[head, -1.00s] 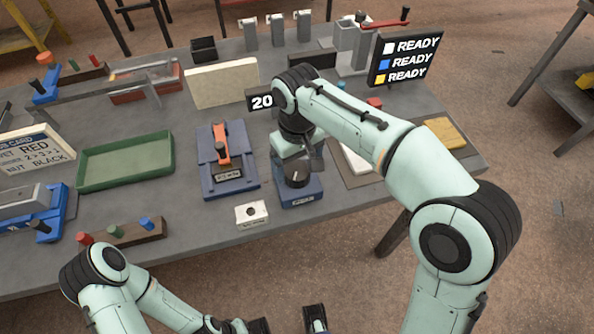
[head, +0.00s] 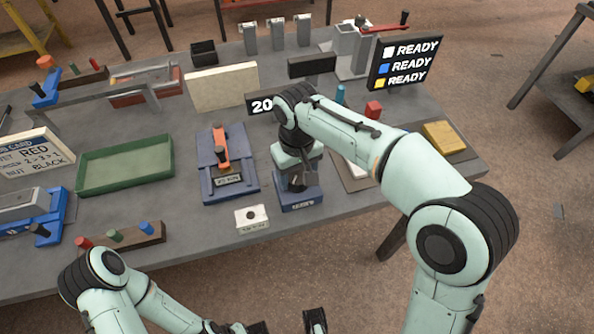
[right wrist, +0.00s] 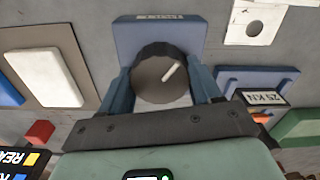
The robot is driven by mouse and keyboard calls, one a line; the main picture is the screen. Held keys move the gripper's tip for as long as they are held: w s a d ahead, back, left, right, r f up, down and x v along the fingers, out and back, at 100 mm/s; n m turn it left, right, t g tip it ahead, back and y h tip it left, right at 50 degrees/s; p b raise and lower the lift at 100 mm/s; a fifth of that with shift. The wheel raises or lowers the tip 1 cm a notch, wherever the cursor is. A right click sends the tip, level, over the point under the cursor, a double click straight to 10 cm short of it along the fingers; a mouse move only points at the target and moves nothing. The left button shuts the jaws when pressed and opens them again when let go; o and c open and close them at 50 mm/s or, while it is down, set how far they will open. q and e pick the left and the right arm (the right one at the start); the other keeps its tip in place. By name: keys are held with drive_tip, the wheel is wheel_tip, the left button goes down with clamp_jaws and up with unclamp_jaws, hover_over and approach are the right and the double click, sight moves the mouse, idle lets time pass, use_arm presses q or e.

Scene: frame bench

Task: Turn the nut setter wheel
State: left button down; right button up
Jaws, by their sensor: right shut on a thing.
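The nut setter wheel (right wrist: 150,78) is a dark round knob with a white pointer mark, on a blue base (right wrist: 125,35). In the right wrist view the mark points to the upper right. My right gripper (right wrist: 165,88) has one finger on each side of the wheel and is shut on it. In the head view the right gripper (head: 298,180) is down at the blue base (head: 302,201), and the wheel is mostly hidden by it. My left gripper (head: 288,325) is at the bottom edge, in front of the bench, with its fingers apart, partly cut off.
A blue fixture with an orange handle (head: 221,150) stands left of the base. A white plate with a hole (head: 252,218) lies in front. A dark display (head: 262,105) reading 20 stands behind. A READY board (head: 405,62), red block (head: 374,110) and yellow block (head: 445,136) are to the right.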

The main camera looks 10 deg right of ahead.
sight(297, 174)
drive_tip(key=shift+r+m+p, duration=0.1)
drive_tip(key=shift+m+p, duration=0.45)
drive_tip(key=shift+m, duration=1.15)
use_arm(q)
drive_tip(key=shift+w+r, duration=0.25)
drive_tip(key=shift+r, duration=0.65)
use_arm(e)
drive_tip(key=o, duration=1)
use_arm(q)
drive_tip(key=r+p, duration=0.1)
drive_tip(key=w+r+p, duration=0.1)
drive_tip(key=r+p, duration=0.1)
drive_tip(key=shift+w+r, duration=0.1)
use_arm(e)
wheel_tip(297, 174, up, 13)
drive_tip(key=shift+r, duration=0.1)
